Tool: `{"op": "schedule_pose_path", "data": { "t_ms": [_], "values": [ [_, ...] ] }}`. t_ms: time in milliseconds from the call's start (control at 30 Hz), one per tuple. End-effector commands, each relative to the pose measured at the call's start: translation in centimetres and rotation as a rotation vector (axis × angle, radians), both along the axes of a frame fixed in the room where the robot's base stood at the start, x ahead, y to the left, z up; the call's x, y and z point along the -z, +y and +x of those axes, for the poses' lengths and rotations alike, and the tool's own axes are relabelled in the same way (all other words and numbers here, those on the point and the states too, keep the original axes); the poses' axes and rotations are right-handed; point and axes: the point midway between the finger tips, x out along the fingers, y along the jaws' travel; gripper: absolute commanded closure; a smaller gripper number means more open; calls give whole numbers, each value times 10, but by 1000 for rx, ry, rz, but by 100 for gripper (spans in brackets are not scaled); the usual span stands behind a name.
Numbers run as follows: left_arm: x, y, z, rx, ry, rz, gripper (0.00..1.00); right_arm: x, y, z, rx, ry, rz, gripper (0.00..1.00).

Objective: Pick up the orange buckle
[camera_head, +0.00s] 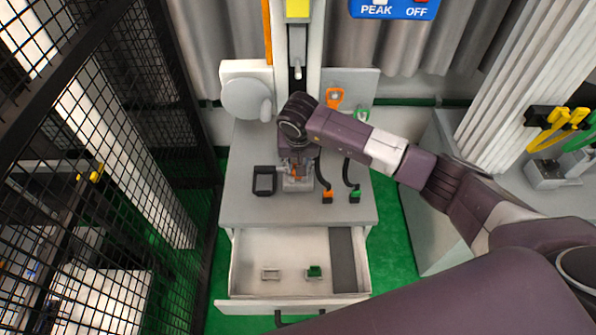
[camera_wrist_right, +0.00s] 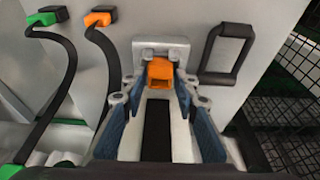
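The orange buckle (camera_wrist_right: 160,73) sits in a small light-grey holder (camera_wrist_right: 150,48) on the grey cabinet top in the right wrist view. In the right wrist view the fingers of my right gripper (camera_wrist_right: 160,90) stand on either side of the buckle, with dark blue pads facing inward. They look apart, with a small gap at each side; contact is not clear. My left gripper is not in view.
Beside the holder are a black handle (camera_head: 264,181) and black straps with an orange end (camera_head: 328,197) and a green end (camera_head: 355,196). Below, an open drawer (camera_head: 240,262) holds an empty holder and a green piece (camera_head: 314,271). A black mesh fence (camera_head: 110,120) stands left.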

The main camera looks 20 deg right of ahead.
Motion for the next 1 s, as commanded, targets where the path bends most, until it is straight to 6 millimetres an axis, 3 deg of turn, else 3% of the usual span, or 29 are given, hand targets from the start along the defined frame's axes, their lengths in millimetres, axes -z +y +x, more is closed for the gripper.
{"op": "schedule_pose_path", "data": {
  "t_ms": [200, 567, 833, 1000],
  "values": [
    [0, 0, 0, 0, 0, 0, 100, 0, 0, 0, 0, 0, 0, 97],
    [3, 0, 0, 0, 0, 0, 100, -5, -1, 1, 1, -2, 0, 97],
    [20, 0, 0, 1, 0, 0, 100, -36, -1, 2, 0, -7, -2, 97],
    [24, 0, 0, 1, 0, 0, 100, -33, 8, -30, -4, 0, -1, 97]
  ]
}}
